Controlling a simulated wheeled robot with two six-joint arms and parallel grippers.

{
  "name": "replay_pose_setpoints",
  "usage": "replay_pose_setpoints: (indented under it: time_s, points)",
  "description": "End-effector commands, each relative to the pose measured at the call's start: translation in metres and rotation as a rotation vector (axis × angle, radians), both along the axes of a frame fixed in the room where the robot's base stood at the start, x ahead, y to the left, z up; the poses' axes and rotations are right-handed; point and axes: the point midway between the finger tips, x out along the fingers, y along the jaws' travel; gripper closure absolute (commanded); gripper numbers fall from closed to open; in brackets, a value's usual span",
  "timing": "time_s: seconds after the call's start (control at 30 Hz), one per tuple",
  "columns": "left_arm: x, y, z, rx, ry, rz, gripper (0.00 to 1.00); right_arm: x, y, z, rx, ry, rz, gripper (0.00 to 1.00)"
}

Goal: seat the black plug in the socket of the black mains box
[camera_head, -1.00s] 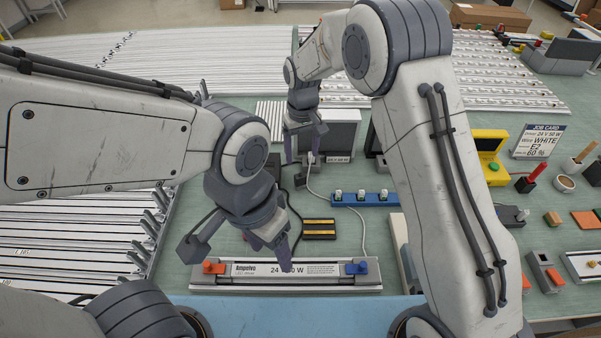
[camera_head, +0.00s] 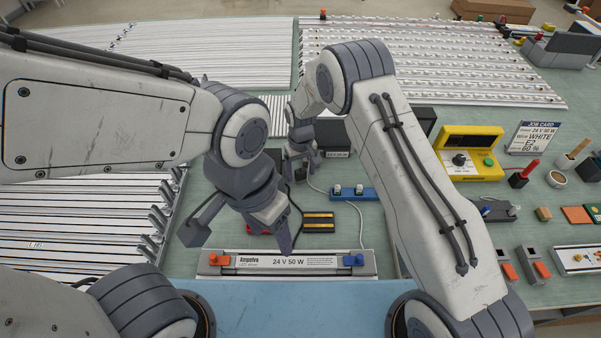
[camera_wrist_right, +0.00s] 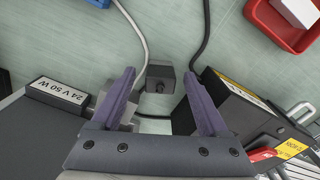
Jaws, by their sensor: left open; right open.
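My right gripper (camera_wrist_right: 160,100) is open above the bench, its purple fingers apart. Between and beyond the fingertips is a small dark block (camera_wrist_right: 160,79) with a round dark feature; I cannot tell whether it is the black plug. A black box with a yellow label (camera_wrist_right: 238,108), seemingly the mains box, stands right of the fingers in the right wrist view; its socket is not clear. A black cable (camera_wrist_right: 207,25) runs down toward the right finger. In the head view the right gripper (camera_head: 302,158) is at the back. My left gripper (camera_head: 283,236) is open, above the driver bar.
The driver bar (camera_head: 225,271) lies at the front with orange and blue ends. A grey box labelled 24 V 50 W (camera_wrist_right: 30,125) stands beside the left finger, near a white cable (camera_wrist_right: 137,30). A blue strip (camera_head: 370,194) and a red tray (camera_wrist_right: 270,22) are nearby.

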Motion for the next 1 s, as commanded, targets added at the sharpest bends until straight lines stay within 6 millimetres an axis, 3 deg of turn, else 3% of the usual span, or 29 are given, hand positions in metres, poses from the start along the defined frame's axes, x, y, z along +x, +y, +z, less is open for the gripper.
replay_pose_setpoints:
  time_s: [0.17,0.2,0.3,0.4,0.77,1.0]
  points:
    - [0.0,0.0,-0.001,0.0,0.0,0.0,0.38,0.0,0.0,-0.001,0.0,-0.001,0.0,0.22]
    - [0.0,0.0,-0.001,0.0,0.0,0.0,0.38,0.0,0.0,0.0,0.0,-0.001,0.0,0.3]
    - [0.0,0.0,-0.001,0.0,0.0,0.0,0.38,0.0,0.0,0.0,0.0,-0.001,0.0,0.68]
    - [0.0,0.0,-0.001,0.0,0.0,0.0,0.38,0.0,0.0,0.0,0.0,0.0,0.0,1.0]
    - [0.0,0.0,-0.003,0.0,0.0,0.0,0.38,0.001,0.0,0.003,0.001,-0.002,0.0,1.0]
    - [0.0,0.0,-0.019,0.0,0.0,-0.001,0.38,0.002,0.001,0.029,0.003,-0.006,0.0,1.0]
